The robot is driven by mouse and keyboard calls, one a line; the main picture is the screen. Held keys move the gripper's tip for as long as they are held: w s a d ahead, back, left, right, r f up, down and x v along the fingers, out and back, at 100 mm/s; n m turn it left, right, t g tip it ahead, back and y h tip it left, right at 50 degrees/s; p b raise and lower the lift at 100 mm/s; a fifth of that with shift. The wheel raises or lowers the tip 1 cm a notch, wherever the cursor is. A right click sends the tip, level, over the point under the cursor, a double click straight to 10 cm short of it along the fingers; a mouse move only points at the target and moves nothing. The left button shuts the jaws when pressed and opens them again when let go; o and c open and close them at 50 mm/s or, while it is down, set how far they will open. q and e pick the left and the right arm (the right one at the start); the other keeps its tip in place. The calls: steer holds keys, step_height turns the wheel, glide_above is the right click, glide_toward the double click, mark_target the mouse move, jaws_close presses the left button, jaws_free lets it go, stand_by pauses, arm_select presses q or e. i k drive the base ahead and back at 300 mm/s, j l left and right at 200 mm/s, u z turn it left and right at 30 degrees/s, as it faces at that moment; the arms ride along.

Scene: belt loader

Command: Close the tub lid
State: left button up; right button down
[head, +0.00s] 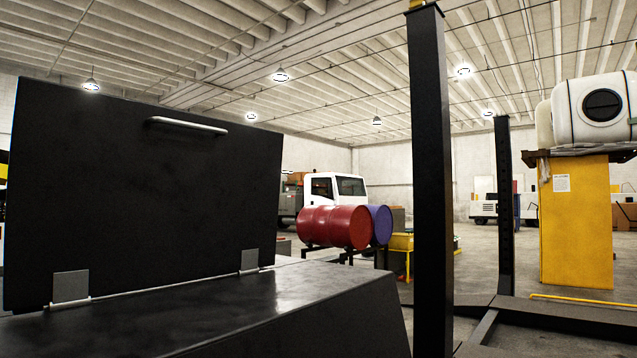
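The tub lid (140,190) is a large black panel at the left of the head view. It stands raised, close to upright, with its lower edge along the top of a black tub (260,308). A pale bar handle (188,125) sits near the lid's upper edge. Two grey hinges, a left one (70,287) and a right one (249,261), join the lid to the tub. The tub's inside is not visible. Neither of my grippers shows in this view.
A tall black post (431,180) stands just right of the tub, with a thinner post (504,205) behind. Red (334,227) and blue (380,224) drums lie on a stand. A white truck (335,190) and a yellow cabinet (577,222) stand farther back. Open floor lies between them.

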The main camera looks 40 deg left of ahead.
mark_target(109, 196)
steer(key=i+l, duration=0.1)
steer(key=i, duration=0.65)
steer(key=i+u, duration=0.1)
steer(key=i, duration=0.7)
steer(key=u, duration=1.7)
steer(key=l, duration=0.1)
